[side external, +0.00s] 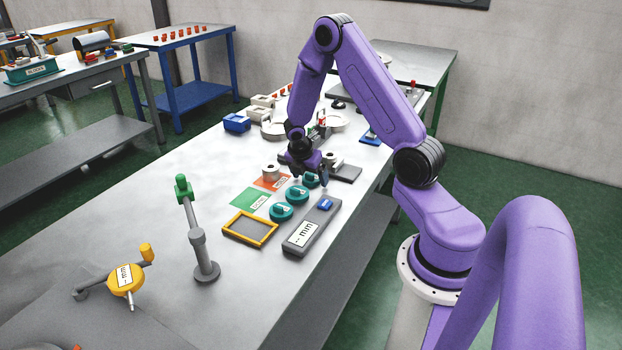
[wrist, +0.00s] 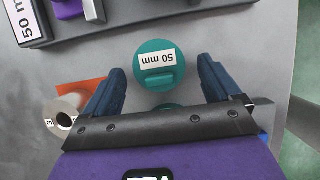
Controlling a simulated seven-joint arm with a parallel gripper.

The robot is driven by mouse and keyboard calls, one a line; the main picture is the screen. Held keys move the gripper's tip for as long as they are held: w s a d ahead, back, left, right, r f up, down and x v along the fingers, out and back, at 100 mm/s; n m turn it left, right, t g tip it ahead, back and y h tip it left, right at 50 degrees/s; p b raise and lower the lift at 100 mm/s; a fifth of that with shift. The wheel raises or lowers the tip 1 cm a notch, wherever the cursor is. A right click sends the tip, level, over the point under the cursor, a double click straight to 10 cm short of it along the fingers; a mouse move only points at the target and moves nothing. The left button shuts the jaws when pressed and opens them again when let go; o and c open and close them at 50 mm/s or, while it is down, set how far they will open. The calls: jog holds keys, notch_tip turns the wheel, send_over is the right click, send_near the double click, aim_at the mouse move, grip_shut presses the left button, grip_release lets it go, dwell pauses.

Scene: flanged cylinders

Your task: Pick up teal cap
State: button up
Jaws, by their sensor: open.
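A round teal cap (wrist: 150,78) with a raised grip bar and a white "50 mm" label lies in the wrist view, between and slightly beyond my fingertips. Part of another teal piece (wrist: 166,106) shows below it, mostly hidden by my gripper body. In the side view, one teal cap (side external: 311,181) is at my gripper (side external: 308,176), partly covered. Two more teal caps, a middle one (side external: 297,195) and a nearer one (side external: 282,211), sit in a row toward the camera. My gripper is open, its dark blue fingers apart with nothing held.
A flanged cylinder (wrist: 63,116) stands on an orange mat (wrist: 92,88) beside my left finger. A green mat (side external: 250,199), a yellow-framed tray (side external: 250,230) and a grey "mm" gauge (side external: 306,235) lie nearby. A post with a green top (side external: 184,188) stands nearer.

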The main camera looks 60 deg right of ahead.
jog(key=c, duration=1.1)
jog(key=shift+r, duration=0.15)
jog(key=shift+r, duration=0.55)
jog(key=shift+s+a+r, duration=1.2)
jog(key=shift+s+r, duration=0.75)
jog(key=shift+s, duration=0.05)
jog(key=shift+s+a+r, duration=1.15)
jog(key=shift+s+r, duration=0.75)
jog(key=shift+s, duration=0.15)
jog(key=shift+s+a+r, duration=1.2)
jog(key=shift+s+r, duration=0.75)
jog(key=shift+s, duration=0.05)
